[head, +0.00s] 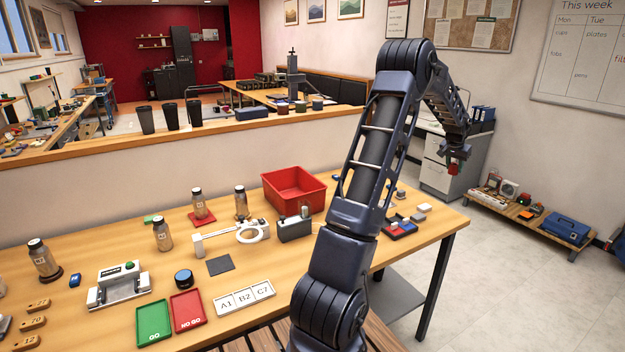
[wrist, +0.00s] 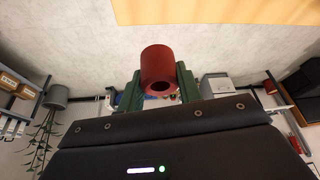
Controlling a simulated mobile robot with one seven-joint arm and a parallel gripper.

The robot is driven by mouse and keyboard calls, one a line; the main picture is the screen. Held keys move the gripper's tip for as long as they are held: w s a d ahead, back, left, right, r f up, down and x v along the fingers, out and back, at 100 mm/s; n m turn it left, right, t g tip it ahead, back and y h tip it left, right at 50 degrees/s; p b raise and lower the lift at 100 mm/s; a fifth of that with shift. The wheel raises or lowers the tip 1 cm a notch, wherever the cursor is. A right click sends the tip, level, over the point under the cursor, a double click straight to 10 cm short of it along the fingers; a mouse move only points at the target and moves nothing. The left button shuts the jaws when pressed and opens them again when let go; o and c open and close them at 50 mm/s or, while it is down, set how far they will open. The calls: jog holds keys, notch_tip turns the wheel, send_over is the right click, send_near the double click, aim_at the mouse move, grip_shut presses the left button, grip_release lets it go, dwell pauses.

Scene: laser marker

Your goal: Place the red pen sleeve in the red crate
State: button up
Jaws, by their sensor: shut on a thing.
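The red pen sleeve (wrist: 158,66) is a short red cylinder with a round hole in its end. In the wrist view my gripper (wrist: 157,88) is shut on it, with a green finger on each side. In the head view my gripper (head: 454,158) hangs in the air beyond the table's right side, with the red sleeve (head: 453,168) small at its tip. The red crate (head: 293,189) is an open box at the back of the wooden table, left of my arm and well apart from the gripper. Its inside looks empty, though part of its floor is hidden.
The wooden table (head: 225,240) holds several bottles, a white gauge (head: 250,232), a grey block (head: 295,228) in front of the crate, and green (head: 153,323) and red (head: 188,310) trays. A low wall stands behind. A low shelf (head: 530,216) is on the floor at right.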

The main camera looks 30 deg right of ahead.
jog(key=w+a+n+t, duration=0.1)
jog(key=w+a+n, duration=0.2)
jog(key=w+a, duration=1)
jog(key=w+a+n+t, duration=0.15)
jog(key=w+a, duration=0.65)
jog(key=w, duration=0.8)
jog(key=w+a+n+y, duration=0.1)
jog(key=w+a+n, duration=0.1)
jog(key=w+a, duration=0.65)
jog(key=w+a+n+y, duration=0.1)
jog(key=w+a+n, duration=0.15)
jog(key=a, duration=1.05)
jog(key=w+a+n, duration=0.2)
jog(key=w+a, duration=0.4)
jog(key=a, duration=0.5)
send_near(293, 192)
jog(key=shift+t, duration=0.35)
jog(key=a+f, duration=0.1)
jog(key=s+f, duration=0.1)
jog(key=f, duration=0.1)
jog(key=a+f, duration=0.1)
jog(key=f, duration=0.1)
jog(key=shift+s+a+f, duration=0.1)
jog(key=shift+s+a, duration=0.2)
jog(key=shift+s, duration=0.05)
jog(key=shift+f, duration=0.15)
jog(key=o, duration=0.7)
jog(key=shift+c, duration=0.2)
jog(key=o, duration=0.3)
